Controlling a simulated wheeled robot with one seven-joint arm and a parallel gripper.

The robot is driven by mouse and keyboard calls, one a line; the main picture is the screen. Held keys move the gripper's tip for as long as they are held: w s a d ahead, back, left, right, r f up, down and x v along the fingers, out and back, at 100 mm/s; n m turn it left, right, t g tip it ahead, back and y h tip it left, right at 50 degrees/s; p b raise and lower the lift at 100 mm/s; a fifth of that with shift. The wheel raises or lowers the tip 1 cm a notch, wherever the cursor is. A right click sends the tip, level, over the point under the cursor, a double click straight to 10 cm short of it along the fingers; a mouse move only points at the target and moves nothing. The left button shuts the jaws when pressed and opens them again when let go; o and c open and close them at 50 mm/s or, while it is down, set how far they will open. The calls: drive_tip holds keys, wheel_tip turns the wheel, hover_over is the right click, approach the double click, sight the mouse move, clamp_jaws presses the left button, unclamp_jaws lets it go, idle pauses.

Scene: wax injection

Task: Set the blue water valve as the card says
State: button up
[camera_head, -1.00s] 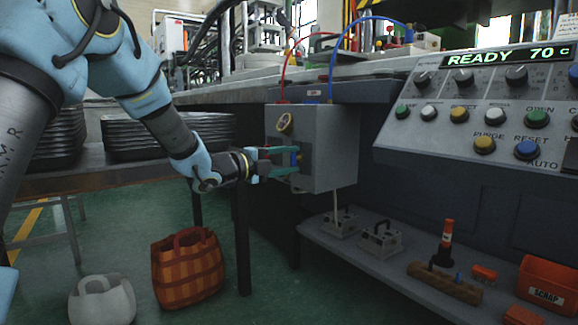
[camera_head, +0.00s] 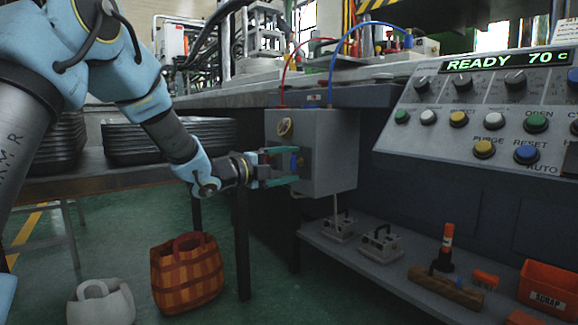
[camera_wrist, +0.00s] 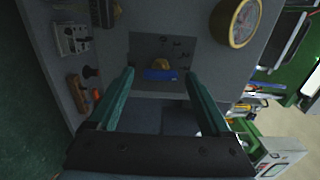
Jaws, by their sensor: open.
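The blue water valve (camera_head: 294,162) is on the front face of a grey box (camera_head: 329,150) under the machine's bench. In the head view its handle looks roughly upright. In the wrist view the blue handle (camera_wrist: 160,75) lies across the picture below a yellow hub, on a dark plate (camera_wrist: 150,47) with small marks too small to read. My gripper (camera_head: 287,166) is open at the box front, one finger above and one below the valve. In the wrist view the handle lies between the fingertips, with gaps at both ends. I cannot make out a card.
A round yellow-rimmed gauge (camera_head: 285,127) sits above the valve. Red and blue hoses rise from the box top. A control panel (camera_head: 490,100) reads READY 70 C. A low shelf (camera_head: 375,262) holds metal blocks and tools. Two bags stand on the floor at the left.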

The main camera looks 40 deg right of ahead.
drive_tip(key=a+p, duration=0.3)
drive_tip(key=a, duration=0.7)
drive_tip(key=shift+w+a+p, duration=0.3)
drive_tip(key=shift+a, duration=0.1)
